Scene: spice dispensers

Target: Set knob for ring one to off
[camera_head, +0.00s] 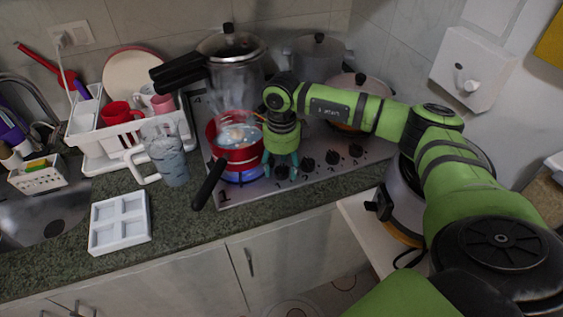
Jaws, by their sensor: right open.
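The stove (235,197) has a row of black knobs along its right front part. Ring one, at the front left by a painted "1", shows a blue flame (243,177) under a red pot (237,158). My right gripper (281,167) points down, fingers apart, over the leftmost visible knob (282,173). That knob shows between the fingertips; I cannot tell whether they touch it, nor its setting. Further knobs (308,165), (333,157) and (355,150) stand free to its right. My left gripper is out of view.
The red pot's black handle (208,185) sticks out past the counter side of the stove. A pressure cooker (230,65) and other pots stand behind. A glass jug (167,160), a white tray (120,222) and a dish rack (105,150) are to the left.

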